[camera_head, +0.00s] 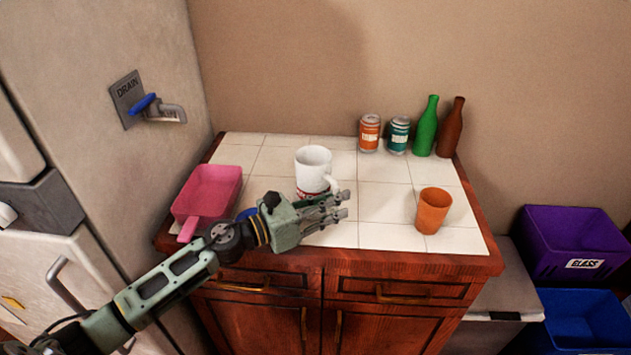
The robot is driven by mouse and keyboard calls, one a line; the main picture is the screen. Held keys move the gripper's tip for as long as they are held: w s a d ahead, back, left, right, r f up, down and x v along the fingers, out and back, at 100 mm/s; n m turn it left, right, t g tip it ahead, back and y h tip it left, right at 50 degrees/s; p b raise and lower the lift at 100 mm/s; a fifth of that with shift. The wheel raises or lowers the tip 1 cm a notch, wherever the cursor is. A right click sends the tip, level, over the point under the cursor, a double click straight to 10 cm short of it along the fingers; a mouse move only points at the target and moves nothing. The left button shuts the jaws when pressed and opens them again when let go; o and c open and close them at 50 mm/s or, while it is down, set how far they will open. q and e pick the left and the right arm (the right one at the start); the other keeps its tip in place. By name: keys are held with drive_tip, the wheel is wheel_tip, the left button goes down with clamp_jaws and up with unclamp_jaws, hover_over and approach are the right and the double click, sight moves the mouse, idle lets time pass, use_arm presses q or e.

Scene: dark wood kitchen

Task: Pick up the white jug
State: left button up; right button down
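The white jug (313,169) stands upright near the middle of the tiled countertop, with its handle toward the lower right. Its base shows something red, partly hidden behind my gripper. My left gripper (338,208) is just in front of the jug, at the height of its lower part, with its fingers pointing right. The fingers look spread apart, with nothing seen between them. I cannot tell whether the gripper touches the jug. My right gripper is not in view.
A pink dustpan-like tray (210,190) lies at left. An orange cup (433,210) stands at right. Two cans (369,133), a green bottle (427,127) and a brown bottle (452,128) stand at the back. Purple (575,235) and blue bins (585,318) are beyond the counter's right edge.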

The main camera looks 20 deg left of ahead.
use_arm(q)
drive_tip(key=shift+w+d, duration=0.3)
clamp_jaws()
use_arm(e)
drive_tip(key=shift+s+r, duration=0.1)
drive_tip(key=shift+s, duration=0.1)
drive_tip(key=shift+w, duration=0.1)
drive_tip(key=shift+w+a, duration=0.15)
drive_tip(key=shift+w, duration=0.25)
